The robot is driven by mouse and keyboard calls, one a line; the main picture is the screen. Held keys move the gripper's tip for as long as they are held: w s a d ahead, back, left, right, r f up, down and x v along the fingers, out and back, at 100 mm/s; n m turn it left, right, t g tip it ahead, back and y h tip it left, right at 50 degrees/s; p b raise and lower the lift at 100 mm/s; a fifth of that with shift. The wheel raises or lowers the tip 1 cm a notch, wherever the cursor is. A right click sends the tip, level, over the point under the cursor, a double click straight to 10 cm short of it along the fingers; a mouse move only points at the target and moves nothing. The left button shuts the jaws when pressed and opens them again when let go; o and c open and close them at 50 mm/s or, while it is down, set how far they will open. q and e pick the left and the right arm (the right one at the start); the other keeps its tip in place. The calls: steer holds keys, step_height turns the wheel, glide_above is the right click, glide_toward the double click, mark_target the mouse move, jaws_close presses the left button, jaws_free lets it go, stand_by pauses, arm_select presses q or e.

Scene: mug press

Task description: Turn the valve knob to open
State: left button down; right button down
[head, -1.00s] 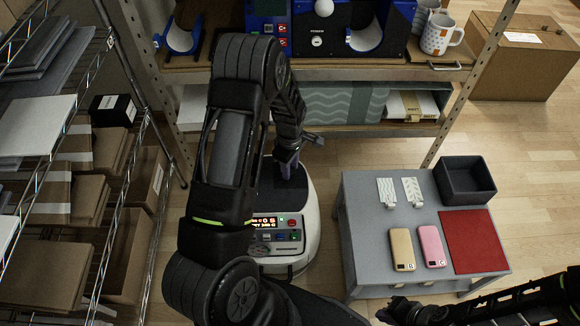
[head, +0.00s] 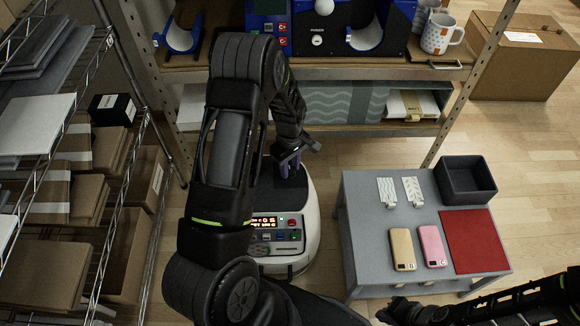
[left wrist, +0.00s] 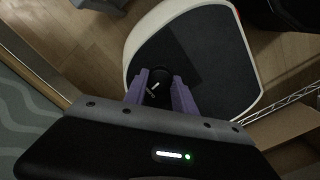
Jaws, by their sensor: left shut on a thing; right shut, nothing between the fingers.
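The valve knob (left wrist: 156,88) is a round black knob with a small white pointer mark, on the black top of a white-rimmed machine (left wrist: 128,52). My left gripper (left wrist: 160,85) has its purple fingers on both sides of the knob, shut on it. In the head view the left gripper (head: 290,163) is over the back of the machine (head: 312,215), and the knob is hidden there. The machine's front panel (head: 277,236) has a lit display and several buttons. My right gripper (head: 392,312) is low at the right, shut and empty, apart from the table.
A grey table (head: 372,240) at right holds two phones, two white patterned tags, a red mat (head: 474,240) and a dark open bin (head: 465,180). A wire rack of boxes (head: 108,150) stands left. A shelf (head: 330,72) with mugs is behind. Floor shows between machine and table.

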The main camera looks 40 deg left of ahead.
mark_target(290, 170)
arm_select(q)
steer(key=m, duration=0.6)
steer(key=shift+m+b, duration=0.4)
steer(key=c, duration=1)
jaws_free()
step_height(290, 170, up, 8)
steer(key=shift+f+p, duration=0.1)
steer(key=shift+p, duration=0.6)
steer(key=shift+s, duration=0.1)
